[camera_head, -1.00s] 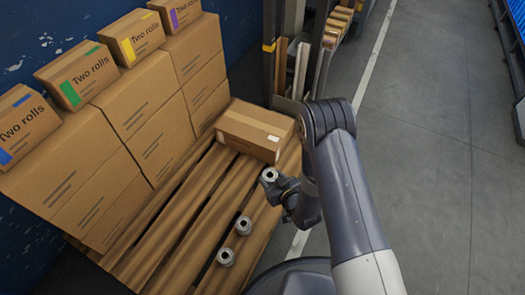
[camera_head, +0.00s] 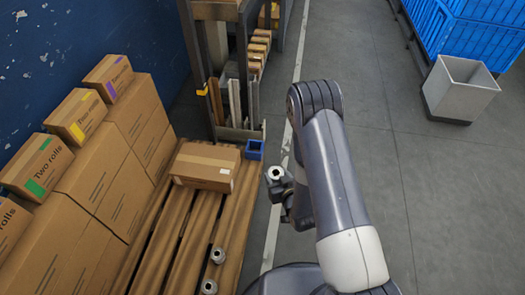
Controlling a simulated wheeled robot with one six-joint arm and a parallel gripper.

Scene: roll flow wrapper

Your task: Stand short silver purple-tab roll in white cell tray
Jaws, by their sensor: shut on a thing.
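My gripper (camera_head: 281,188) is left of my arm and partly hidden by it. It is shut on a silver roll (camera_head: 276,173), held upright beside the pallet's right edge. The roll's round end with its dark core hole faces up. I cannot make out a purple tab or the roll's full length. Two more silver rolls, one (camera_head: 218,255) farther back and one (camera_head: 209,287) nearer, stand on the wooden pallet at the lower middle. I see no white cell tray that I can be sure of.
Stacked cartons (camera_head: 92,178) line the left wall. A pale grey open bin (camera_head: 462,88) stands at the right by blue crates (camera_head: 470,35). The floor between is clear.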

